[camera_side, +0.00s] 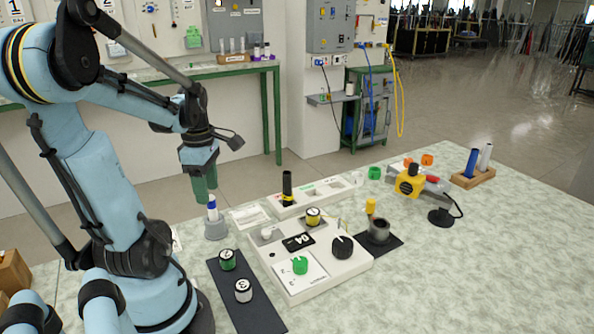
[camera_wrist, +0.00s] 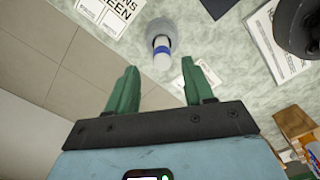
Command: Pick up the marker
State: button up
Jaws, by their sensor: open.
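A white marker with a blue band (camera_side: 212,212) stands upright in a grey round holder (camera_side: 215,230) near the table's left edge, beside my arm. In the wrist view the marker (camera_wrist: 161,55) shows between and ahead of my green fingertips, with its grey holder (camera_wrist: 160,30) behind it. My gripper (camera_side: 204,196) is open and empty, pointing down just above the marker. In the wrist view, the two fingers of my gripper (camera_wrist: 163,76) are spread with a gap wider than the marker. I cannot tell whether a finger touches the marker.
A dark mat (camera_side: 258,312) with two round knobs lies in front. A white control panel (camera_side: 280,268) with dials stands right of the holder. A wooden stand (camera_side: 473,178) holds a blue and a white cylinder at far right. Printed cards (camera_side: 250,216) lie near the holder.

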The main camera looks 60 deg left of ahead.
aim_at(211, 205)
jog(key=shift+w+d+f, duration=0.1)
jog(key=shift+d+f, duration=0.05)
jog(key=shift+f, duration=1.2)
jog(key=shift+d+f, duration=0.15)
jog(key=shift+f, duration=1.15)
grip_shut()
